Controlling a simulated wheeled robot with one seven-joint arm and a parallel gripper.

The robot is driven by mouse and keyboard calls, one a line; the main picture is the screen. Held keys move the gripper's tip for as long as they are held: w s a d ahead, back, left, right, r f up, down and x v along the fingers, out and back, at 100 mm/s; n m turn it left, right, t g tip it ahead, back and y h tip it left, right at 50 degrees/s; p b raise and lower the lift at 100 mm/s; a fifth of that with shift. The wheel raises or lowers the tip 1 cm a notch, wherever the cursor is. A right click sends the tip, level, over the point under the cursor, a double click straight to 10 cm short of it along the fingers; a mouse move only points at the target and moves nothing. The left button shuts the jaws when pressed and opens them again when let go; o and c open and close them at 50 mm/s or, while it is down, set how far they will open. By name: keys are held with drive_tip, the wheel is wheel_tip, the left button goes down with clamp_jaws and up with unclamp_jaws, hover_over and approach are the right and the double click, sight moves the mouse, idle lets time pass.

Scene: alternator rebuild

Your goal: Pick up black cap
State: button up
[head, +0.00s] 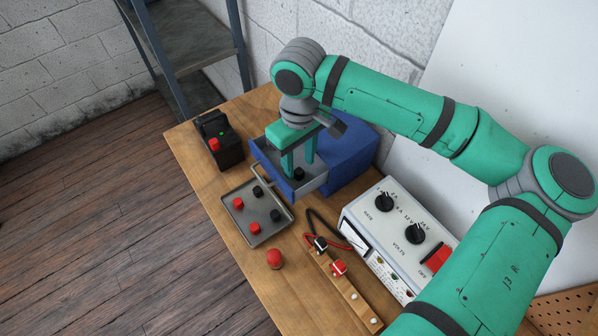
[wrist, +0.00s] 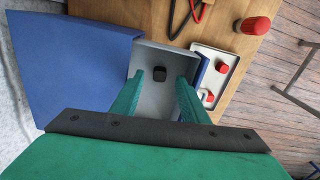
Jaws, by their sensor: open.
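The tray beside the drawer also holds red caps (head: 238,203). A larger red part (head: 274,259) stands in front of it. A black battery-like box (head: 221,145) is at the far left. A grey tester (head: 390,235) with knobs and clamp leads (head: 338,268) is on the right.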

drive_tip(key=shift+f, duration=1.3)
drive_tip(key=c, duration=0.9)
drive_tip(key=shift+o, duration=0.2)
drive_tip(key=shift+r, duration=0.1)
drive_tip(key=shift+r, duration=0.45)
wheel_tip(320, 180, up, 3)
drive_tip(key=shift+s+a+f, duration=0.1)
drive_tip(key=shift+a+f, duration=0.05)
drive_tip(key=shift+f, duration=0.05)
drive_tip(key=s+a+r, duration=0.5)
drive_tip(key=s+r, duration=0.4)
drive_tip(key=s, duration=0.3)
drive_tip(key=shift+s+a+r, duration=0.2)
drive_tip(key=shift+s, duration=0.05)
